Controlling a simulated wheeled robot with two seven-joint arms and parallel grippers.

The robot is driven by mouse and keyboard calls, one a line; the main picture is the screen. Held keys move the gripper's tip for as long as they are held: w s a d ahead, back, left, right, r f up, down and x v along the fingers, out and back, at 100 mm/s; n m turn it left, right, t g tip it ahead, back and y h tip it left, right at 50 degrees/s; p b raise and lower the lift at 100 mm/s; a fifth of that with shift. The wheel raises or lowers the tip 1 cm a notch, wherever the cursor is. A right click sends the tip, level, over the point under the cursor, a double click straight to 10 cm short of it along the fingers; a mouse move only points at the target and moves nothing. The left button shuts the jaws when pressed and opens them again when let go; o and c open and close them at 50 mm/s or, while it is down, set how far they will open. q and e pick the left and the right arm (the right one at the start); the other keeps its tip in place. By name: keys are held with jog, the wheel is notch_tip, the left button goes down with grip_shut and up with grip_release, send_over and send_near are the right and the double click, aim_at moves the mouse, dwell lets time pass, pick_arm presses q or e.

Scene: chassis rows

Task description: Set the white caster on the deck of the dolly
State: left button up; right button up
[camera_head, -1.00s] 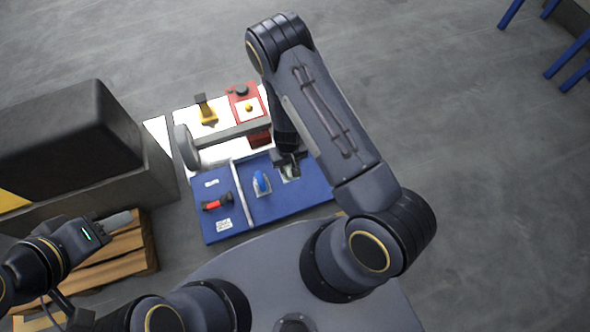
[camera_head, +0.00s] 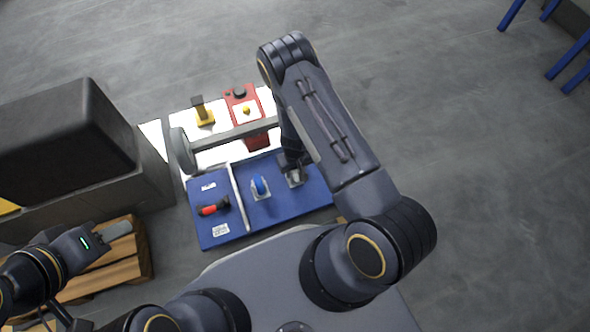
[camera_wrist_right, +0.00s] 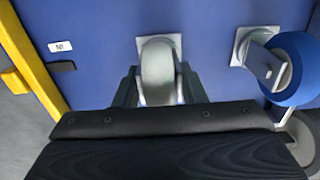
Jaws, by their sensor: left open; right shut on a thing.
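The white caster (camera_wrist_right: 158,72), a pale wheel on a square metal plate, is between the fingers of my right gripper (camera_wrist_right: 158,92) in the right wrist view. The gripper is shut on it, over a blue panel (camera_wrist_right: 100,20). I cannot tell whether the plate touches the panel. In the head view my right gripper (camera_head: 292,172) is at the right part of the same blue panel (camera_head: 285,208), and mostly hides the caster. No separate dolly is clearly identifiable. My left gripper (camera_head: 118,230) is open and empty at the lower left, away from the panel.
A blue caster (camera_head: 260,187) stands beside the held one; a pale divider (camera_head: 240,197) separates it from a red-handled tool (camera_head: 214,207). Behind are an axle with a grey wheel (camera_head: 182,150), a yellow part (camera_head: 203,115) and a red part (camera_head: 244,112). A wooden pallet (camera_head: 125,262) lies left.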

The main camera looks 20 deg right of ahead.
jog(key=o, duration=1.2)
